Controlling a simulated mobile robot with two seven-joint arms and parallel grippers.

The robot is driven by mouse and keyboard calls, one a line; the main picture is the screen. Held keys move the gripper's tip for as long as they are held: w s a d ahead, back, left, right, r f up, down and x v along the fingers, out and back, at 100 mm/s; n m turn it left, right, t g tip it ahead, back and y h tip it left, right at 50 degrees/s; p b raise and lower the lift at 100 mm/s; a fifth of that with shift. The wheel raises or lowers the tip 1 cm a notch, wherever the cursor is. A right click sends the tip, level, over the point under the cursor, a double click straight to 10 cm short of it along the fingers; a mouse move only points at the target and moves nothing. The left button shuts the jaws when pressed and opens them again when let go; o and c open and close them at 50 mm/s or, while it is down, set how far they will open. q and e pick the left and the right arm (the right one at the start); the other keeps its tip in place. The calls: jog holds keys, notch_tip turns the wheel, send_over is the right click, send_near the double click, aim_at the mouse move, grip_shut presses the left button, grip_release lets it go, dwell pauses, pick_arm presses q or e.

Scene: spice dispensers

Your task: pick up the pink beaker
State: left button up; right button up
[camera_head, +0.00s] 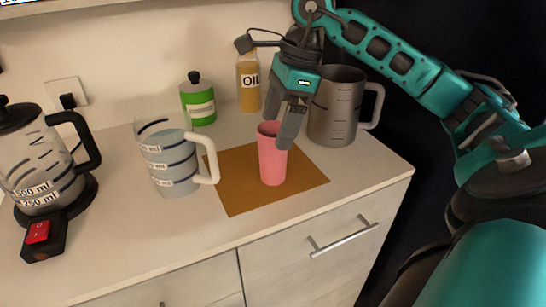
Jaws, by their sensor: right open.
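The pink beaker (272,163) stands upright on a brown mat (232,190) on the counter. My right gripper (287,128) comes down from above, with its fingers at the beaker's rim. It is open, and its fingers cover part of the right side of the rim. Whether a finger is inside the beaker or touching it cannot be told. My left gripper is not in view.
A clear measuring jug (168,165) stands left of the mat, and a grey metal jug (335,118) stands behind it at the right. A green jar (198,105) and an oil bottle (248,85) stand at the back. A kettle (40,165) is at far left.

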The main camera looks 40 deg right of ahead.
aim_at(270, 142)
jog(key=b+x, duration=0.1)
jog(key=x, duration=0.4)
jog(key=shift+a, duration=0.1)
jog(key=shift+c, duration=0.3)
jog(key=c, duration=1.1)
jog(key=shift+c, duration=0.4)
jog(key=shift+r, duration=0.2)
